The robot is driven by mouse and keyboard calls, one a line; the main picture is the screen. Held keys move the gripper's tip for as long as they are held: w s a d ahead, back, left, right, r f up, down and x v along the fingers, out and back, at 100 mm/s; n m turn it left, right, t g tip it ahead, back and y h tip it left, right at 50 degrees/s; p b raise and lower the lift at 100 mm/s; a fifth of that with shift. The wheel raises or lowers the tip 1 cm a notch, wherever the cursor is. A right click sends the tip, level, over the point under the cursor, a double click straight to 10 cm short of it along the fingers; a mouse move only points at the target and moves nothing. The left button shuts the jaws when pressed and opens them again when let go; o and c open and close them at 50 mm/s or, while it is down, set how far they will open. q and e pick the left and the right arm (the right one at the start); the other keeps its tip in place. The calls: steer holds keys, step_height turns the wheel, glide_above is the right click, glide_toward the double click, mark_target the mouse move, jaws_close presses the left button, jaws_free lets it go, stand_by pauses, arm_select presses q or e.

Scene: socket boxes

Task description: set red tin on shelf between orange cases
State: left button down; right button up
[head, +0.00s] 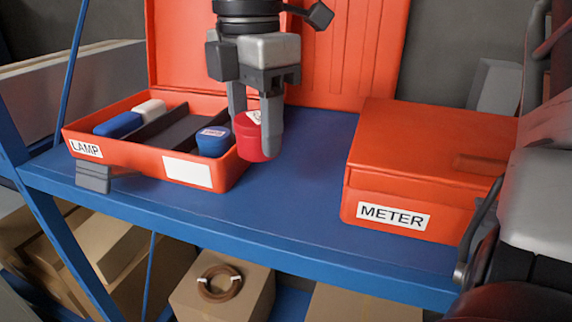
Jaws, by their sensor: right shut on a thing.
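The red tin (250,138) is between the fingers of my right gripper (256,135), which is shut on it. The tin is at the right end of the open orange LAMP case (200,173), and part of it is hidden by a finger. The closed orange METER case (425,170) stands to the right. The blue shelf (300,175) shows bare between the two cases. I cannot tell whether the tin touches anything below it. My left gripper is not in view.
The LAMP case holds a blue tin (213,141), a blue block (118,124) and a white block (149,109). Its raised lid (345,50) stands behind. Cardboard boxes (210,285) and a brown coil (219,283) are below the shelf.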

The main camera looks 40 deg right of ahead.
glide_above(285, 194)
steer(key=f, duration=0.5)
steer(key=shift+a+f+p, duration=0.15)
steer(key=shift+a+p, duration=0.05)
steer(key=shift+p, duration=0.15)
steer(key=f, duration=0.3)
steer(key=shift+d+f, duration=0.1)
steer(key=shift+d, duration=0.1)
steer(key=shift+f+b, duration=0.3)
steer(key=shift+f, duration=0.15)
steer(key=o, duration=1)
steer(key=shift+r, duration=0.15)
steer(key=shift+o, duration=0.2)
steer(key=shift+r+p, duration=0.4)
steer(key=shift+p, duration=0.1)
step_height(285, 194, up, 12)
steer(key=shift+f+b, duration=0.2)
steer(key=shift+b, duration=0.15)
